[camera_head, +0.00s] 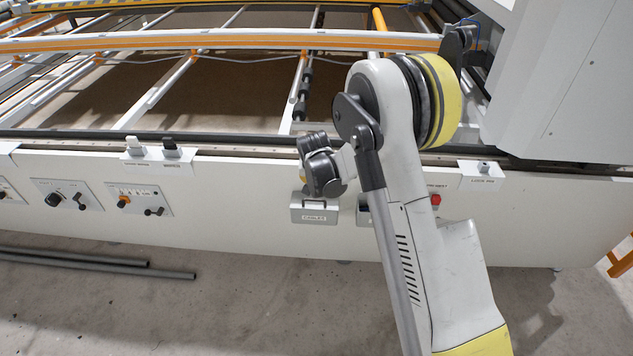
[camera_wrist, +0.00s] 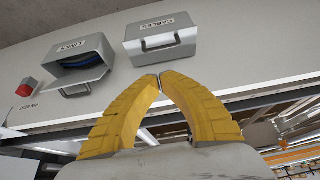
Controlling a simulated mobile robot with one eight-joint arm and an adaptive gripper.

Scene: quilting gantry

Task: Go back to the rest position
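My gripper (camera_wrist: 160,78) shows in the wrist view with its two yellow fingers curved in and their tips together. Nothing shows between the tips. The tips point at the white front panel (camera_wrist: 30,85), just below a closed grey box labelled CABLES (camera_wrist: 165,44). In the head view my arm is folded over the middle of the panel. Its dark wrist joints are above the CABLES box (camera_head: 314,212), and the fingers are hidden there.
A second grey box (camera_wrist: 80,62) stands open with something dark blue inside; my arm mostly hides it in the head view. A red button (camera_wrist: 26,90) is beside it. Control plates (camera_head: 138,199) and small switches line the panel. Dark pipes (camera_head: 100,262) lie on the floor at left.

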